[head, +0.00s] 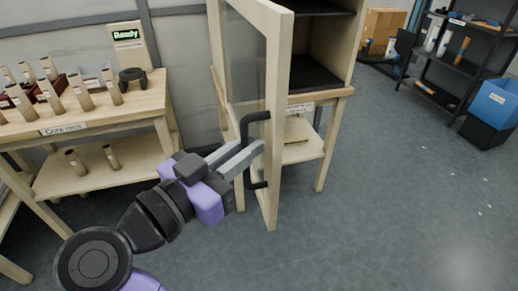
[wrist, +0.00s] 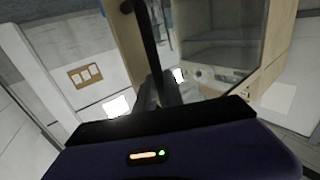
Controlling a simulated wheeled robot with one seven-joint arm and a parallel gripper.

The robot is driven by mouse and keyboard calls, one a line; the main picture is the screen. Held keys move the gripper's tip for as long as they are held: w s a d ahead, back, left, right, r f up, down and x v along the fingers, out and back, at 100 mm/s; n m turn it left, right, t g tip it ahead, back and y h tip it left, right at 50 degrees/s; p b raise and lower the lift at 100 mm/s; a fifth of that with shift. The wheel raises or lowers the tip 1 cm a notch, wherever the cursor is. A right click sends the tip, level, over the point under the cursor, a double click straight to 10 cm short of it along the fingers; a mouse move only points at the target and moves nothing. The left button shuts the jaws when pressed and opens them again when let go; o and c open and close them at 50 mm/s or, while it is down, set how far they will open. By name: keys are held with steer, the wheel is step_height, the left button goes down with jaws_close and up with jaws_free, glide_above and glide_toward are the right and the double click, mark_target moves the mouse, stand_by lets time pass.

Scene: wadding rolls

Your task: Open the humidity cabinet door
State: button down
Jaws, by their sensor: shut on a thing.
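The humidity cabinet (head: 327,55) is a pale wooden box with dark shelves, standing on a wooden stand. Its glass-paned door (head: 276,70) stands swung open toward me, and the cabinet's inside shows to the right of it. My gripper (head: 250,150) is shut on the black bar handle (head: 257,117) on the door's face. In the wrist view the handle (wrist: 147,45) runs down to between the fingers, and the door's glass (wrist: 215,50) shows beside it. The fingertips are partly hidden in the wrist view.
A wooden table (head: 100,112) labelled "Core rack" with several tubes stands at left, with a "Ready" display (head: 126,36) behind. A black shelf rack (head: 460,55) and a blue bin (head: 492,100) stand at right.

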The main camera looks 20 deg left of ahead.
steer(key=shift+w+a, duration=0.1)
steer(key=shift+a, duration=0.1)
steer(key=c, duration=1.5)
jaws_free()
steer(key=shift+o, duration=0.2)
steer(key=v, duration=0.7)
steer(key=shift+s, duration=0.35)
steer(key=shift+a, duration=0.1)
